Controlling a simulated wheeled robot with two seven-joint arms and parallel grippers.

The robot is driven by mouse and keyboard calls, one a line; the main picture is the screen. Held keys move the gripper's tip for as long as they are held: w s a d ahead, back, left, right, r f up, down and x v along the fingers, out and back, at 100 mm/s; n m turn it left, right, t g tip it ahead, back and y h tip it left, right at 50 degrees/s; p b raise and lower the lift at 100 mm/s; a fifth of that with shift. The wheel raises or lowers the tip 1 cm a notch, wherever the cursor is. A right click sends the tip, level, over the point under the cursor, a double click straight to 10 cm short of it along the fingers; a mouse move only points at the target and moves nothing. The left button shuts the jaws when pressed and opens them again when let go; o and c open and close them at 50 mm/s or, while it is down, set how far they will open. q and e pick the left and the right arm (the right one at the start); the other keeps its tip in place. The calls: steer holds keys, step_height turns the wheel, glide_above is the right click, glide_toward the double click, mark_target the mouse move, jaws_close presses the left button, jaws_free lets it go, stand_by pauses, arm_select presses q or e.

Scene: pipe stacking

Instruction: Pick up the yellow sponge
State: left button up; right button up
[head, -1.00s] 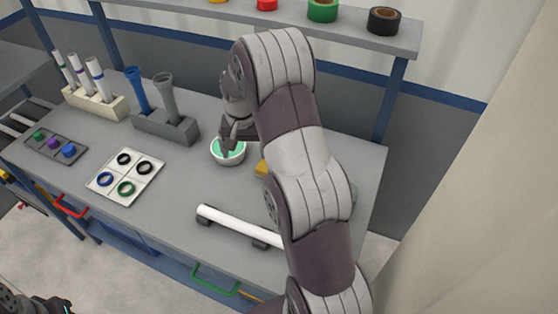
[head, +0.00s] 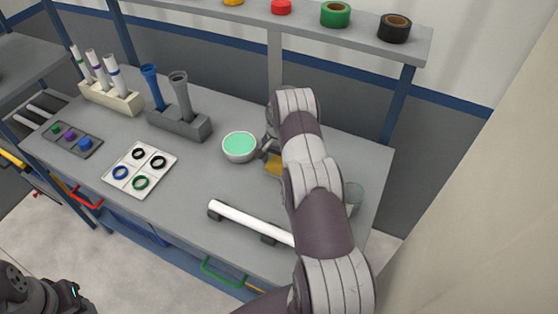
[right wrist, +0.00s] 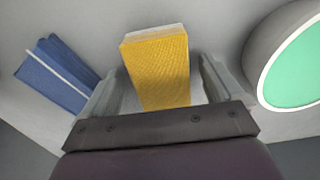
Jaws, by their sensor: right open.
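The yellow sponge (head: 274,166) lies on the grey table, right of the white bowl and partly covered by my right arm in the head view. In the right wrist view the sponge (right wrist: 158,70) stands out between the two fingers, with a pale layer along its far edge. My right gripper (head: 268,146) is at the sponge, partly hidden by its own arm in the head view. In the wrist view its fingers (right wrist: 158,82) are apart on either side of the sponge, with gaps showing. Part of my left arm shows at the bottom left; its jaws cannot be made out.
The white bowl with green contents (head: 240,147) is close beside the right gripper. A blue object (right wrist: 58,76) lies on its other side. A white pipe (head: 250,222) rests on supports in front. A clear glass (head: 353,198) stands right of the arm. A ring tray (head: 140,169) lies left.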

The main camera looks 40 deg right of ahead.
mark_target(279, 161)
steer(key=shift+f, duration=0.2)
steer(key=c, duration=1)
steer(key=shift+r, duration=0.1)
steer(key=shift+c, duration=0.2)
steer(key=shift+w+r+b, duration=0.1)
steer(key=shift+r+b, duration=0.25)
steer(key=shift+r, duration=0.2)
steer(key=r, duration=0.1)
steer(key=r+b, duration=0.1)
steer(key=r, duration=0.1)
steer(key=shift+s+r, duration=0.1)
steer(key=shift+s, duration=0.2)
steer(key=s+r+b, duration=0.2)
steer(key=s+r, duration=0.4)
steer(key=s, duration=0.5)
steer(key=shift+a+r, duration=0.35)
steer(key=shift+a, duration=0.1)
steer(key=shift+s, duration=0.1)
